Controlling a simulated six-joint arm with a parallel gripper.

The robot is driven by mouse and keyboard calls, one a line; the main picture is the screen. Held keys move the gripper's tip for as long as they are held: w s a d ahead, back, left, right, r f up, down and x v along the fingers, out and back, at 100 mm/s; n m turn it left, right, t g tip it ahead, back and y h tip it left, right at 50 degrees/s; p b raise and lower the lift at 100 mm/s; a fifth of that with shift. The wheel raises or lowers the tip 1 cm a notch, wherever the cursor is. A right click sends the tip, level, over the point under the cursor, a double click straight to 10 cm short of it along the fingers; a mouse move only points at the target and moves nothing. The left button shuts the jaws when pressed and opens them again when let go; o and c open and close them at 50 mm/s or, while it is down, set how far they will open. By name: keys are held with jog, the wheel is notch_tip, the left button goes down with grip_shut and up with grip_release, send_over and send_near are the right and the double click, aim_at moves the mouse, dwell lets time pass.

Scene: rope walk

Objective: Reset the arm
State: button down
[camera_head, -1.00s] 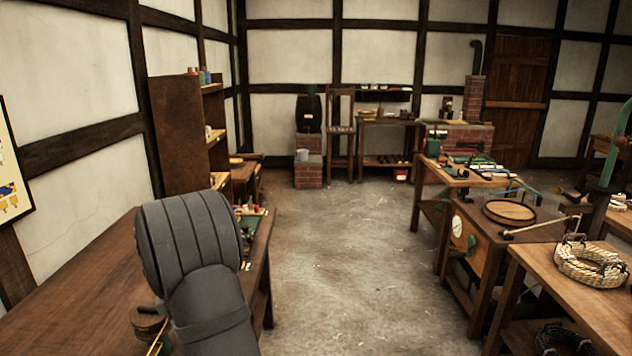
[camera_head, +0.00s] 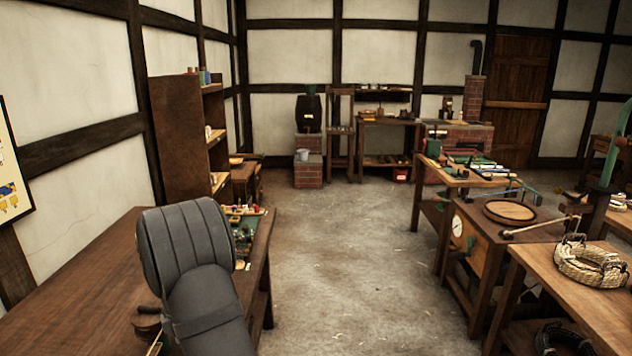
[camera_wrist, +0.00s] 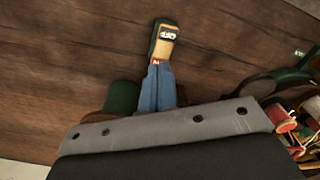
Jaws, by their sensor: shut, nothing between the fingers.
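My gripper (camera_wrist: 160,125) shows in the wrist view as a grey bolted edge above a black body, and it is shut and empty. Two blue strips (camera_wrist: 157,90) lie side by side beyond its middle; I cannot tell whether they are fingers or part of an object. A small green and yellow item (camera_wrist: 165,40) with a black-and-white mark is beyond them, over the dark wooden bench top (camera_wrist: 60,50). In the head view my grey arm covers part of the left bench (camera_head: 75,285), and the gripper is not visible there.
Red spools (camera_wrist: 285,120) and a dark green curved item (camera_wrist: 270,85) are close on the right in the wrist view. In the head view small goods (camera_head: 245,225) stand beside my arm. A right-hand bench holds a rope coil (camera_head: 590,265). The floor (camera_head: 345,260) between is clear.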

jog(key=shift+f, duration=0.85)
jog(key=shift+r, duration=0.1)
jog(key=d+r+m+y, duration=0.1)
jog(key=d+r+m, duration=0.2)
jog(key=r, duration=1.2)
jog(key=d+r+m+y, duration=0.1)
jog(key=d+r+m, duration=0.2)
jog(key=r, duration=1.2)
jog(key=shift+d+r+y, duration=0.15)
jog(key=shift+d+y, duration=0.15)
jog(key=shift+d, duration=1.45)
jog(key=c, duration=2.2)
grip_release()
